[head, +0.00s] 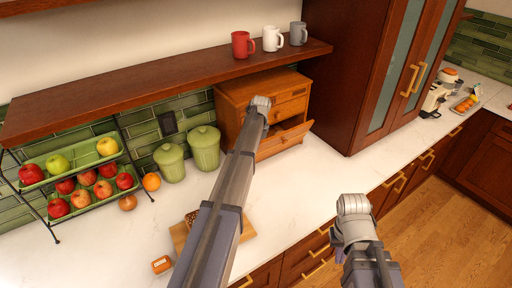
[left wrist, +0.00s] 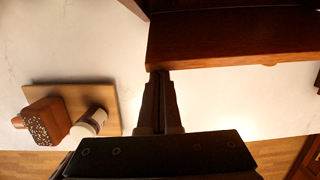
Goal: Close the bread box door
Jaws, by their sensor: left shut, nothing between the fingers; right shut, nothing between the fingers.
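The wooden bread box (head: 238,92) stands on the counter under the shelf. Its lower front door (head: 285,142) hangs open, with a dark gap above it. In the left wrist view, a brown wooden panel (left wrist: 225,38), seemingly this door, fills the upper right. My left gripper (left wrist: 159,76) is shut and empty, its fingertips at the panel's near left corner; I cannot tell whether they touch. In the head view my left arm reaches up to the box front and its fingers are hidden. My right gripper (head: 354,204) is shut and empty, in front of the counter's edge, away from the box.
Green canisters (head: 205,148) and a fruit rack (head: 82,180) stand left of the box. A cutting board (head: 246,232) with a loaf and jar lies beneath my left arm. Mugs (head: 272,39) stand on the shelf. A tall cabinet (head: 345,75) rises at right; the counter between is clear.

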